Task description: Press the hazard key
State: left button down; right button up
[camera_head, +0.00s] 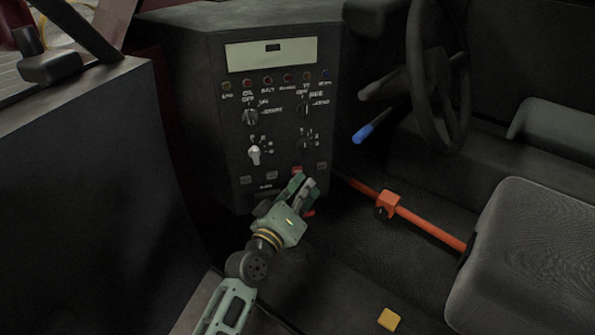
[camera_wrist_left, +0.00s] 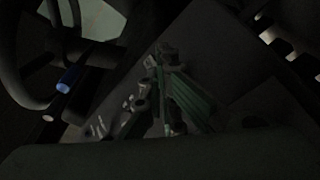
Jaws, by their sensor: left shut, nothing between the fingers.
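A dark control panel (camera_head: 283,120) stands in the middle of the head view. Along its bottom is a row of small keys, mostly dark; one red key (camera_head: 297,169) looks like the hazard key, though its marking is too small to read. My left gripper (camera_head: 306,182) reaches up from below, with its fingers shut and empty. Its tips are just below and beside the red key and partly cover its surroundings. I cannot tell whether they touch it. In the dark left wrist view, the gripper's green fingers (camera_wrist_left: 172,95) show in front of the panel. My right gripper is out of view.
Rotary knobs, including a pale one (camera_head: 254,153), and several indicator lamps sit above the keys. Right of the panel are a steering wheel (camera_head: 436,80), a blue-tipped lever (camera_head: 363,133), an orange-red bar (camera_head: 430,227) and a seat (camera_head: 535,260). A yellow block (camera_head: 389,319) lies low.

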pick_arm(q)
jog(key=shift+s, duration=0.25)
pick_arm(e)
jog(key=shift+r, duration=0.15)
pick_arm(q)
jog(key=shift+s+d, duration=0.1)
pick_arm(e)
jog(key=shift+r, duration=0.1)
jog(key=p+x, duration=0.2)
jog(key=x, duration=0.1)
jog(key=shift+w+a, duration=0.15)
pick_arm(q)
jog(key=shift+s+d+p, duration=0.15)
jog(key=shift+s+d, duration=0.15)
jog(key=shift+s, duration=0.6)
jog(key=shift+s+d+p, duration=0.1)
jog(key=shift+s+d, duration=0.25)
jog(key=shift+s, duration=0.6)
jog(key=shift+s+d+p, duration=0.15)
jog(key=shift+s+d, duration=0.15)
jog(key=shift+s, duration=0.6)
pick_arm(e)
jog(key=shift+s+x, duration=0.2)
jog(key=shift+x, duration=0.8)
